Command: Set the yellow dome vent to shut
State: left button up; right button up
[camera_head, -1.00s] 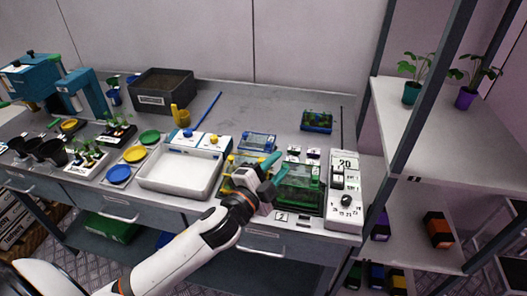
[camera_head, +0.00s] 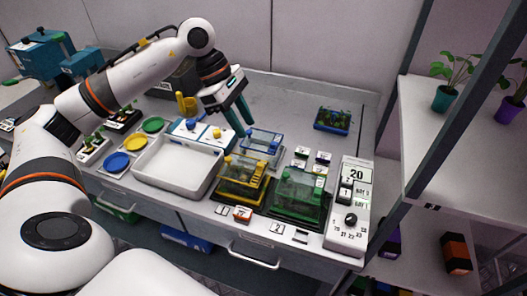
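The yellow dome (camera_head: 240,182) is a small clear box with yellow parts, at the front middle of the bench. A yellow knob-like part (camera_head: 258,168) stands on its upper right side; I cannot tell the vent's setting at this size. My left gripper (camera_head: 245,127) hangs above the bench behind the yellow dome, near the blue-trimmed dome (camera_head: 262,140), apart from the yellow one. Its two teal-and-dark fingers point down, with a narrow gap and nothing between them. My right gripper is out of the picture.
The green dome (camera_head: 299,194) stands right of the yellow one. A white dial panel (camera_head: 350,205) is at the bench's right end. A white tray (camera_head: 178,165) lies left. A blue planted tray (camera_head: 332,120) sits at the back right, with bare bench around it.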

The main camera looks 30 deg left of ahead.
aim_at(259, 164)
pick_arm(q)
jog(key=x, duration=0.3)
jog(key=a+p+x, duration=0.1)
jog(key=x, duration=0.3)
jog(key=p+x, duration=0.1)
jog(key=x, duration=0.3)
jog(key=shift+s+a+f, duration=0.15)
jog(key=shift+s+f, duration=0.1)
jog(key=shift+f, duration=0.15)
grip_shut()
